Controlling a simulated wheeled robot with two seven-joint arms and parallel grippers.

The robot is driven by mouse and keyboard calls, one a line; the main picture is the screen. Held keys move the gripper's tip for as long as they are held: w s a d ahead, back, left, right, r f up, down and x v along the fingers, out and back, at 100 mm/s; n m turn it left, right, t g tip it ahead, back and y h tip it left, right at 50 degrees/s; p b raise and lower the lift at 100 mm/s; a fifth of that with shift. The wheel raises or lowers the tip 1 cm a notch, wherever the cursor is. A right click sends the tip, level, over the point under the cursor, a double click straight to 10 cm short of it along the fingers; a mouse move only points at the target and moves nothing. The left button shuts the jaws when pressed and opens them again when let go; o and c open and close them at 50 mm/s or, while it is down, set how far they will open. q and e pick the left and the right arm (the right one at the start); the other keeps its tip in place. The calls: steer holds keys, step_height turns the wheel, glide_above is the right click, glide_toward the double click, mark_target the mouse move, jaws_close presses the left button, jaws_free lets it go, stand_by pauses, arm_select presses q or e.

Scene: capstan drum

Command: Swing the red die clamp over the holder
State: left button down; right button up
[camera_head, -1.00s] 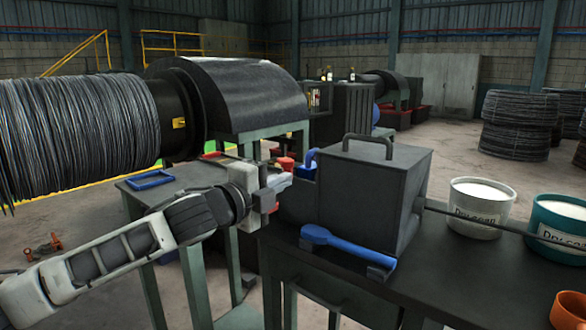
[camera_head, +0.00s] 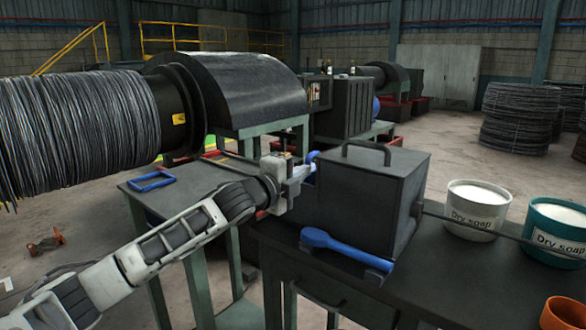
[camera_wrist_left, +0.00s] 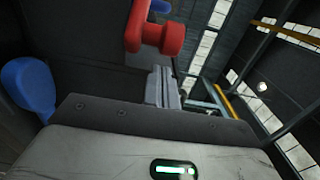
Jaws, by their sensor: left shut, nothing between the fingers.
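The red die clamp (camera_wrist_left: 153,34) shows at the top of the left wrist view, with a round red knob on its right end. It lies just beyond my left fingertips; I cannot tell whether they touch. In the head view it is hidden behind my left gripper (camera_head: 301,176). That gripper is at the left side of the dark box (camera_head: 368,200). In the left wrist view its fingers (camera_wrist_left: 162,86) are closed together with nothing between them. The holder is not clearly visible; my gripper covers that area. My right gripper is not in view.
A blue part (camera_head: 312,156) stands close behind the gripper. A blue lever (camera_head: 345,243) lies before the box. Soap buckets (camera_head: 476,212) stand on the right. A wire-wound drum (camera_head: 75,130) is at the left, and a blue frame (camera_head: 152,181) lies on the side table.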

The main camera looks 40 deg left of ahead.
arm_select(q)
steer(key=shift+s+a, duration=0.3)
steer(key=shift+a, duration=0.6)
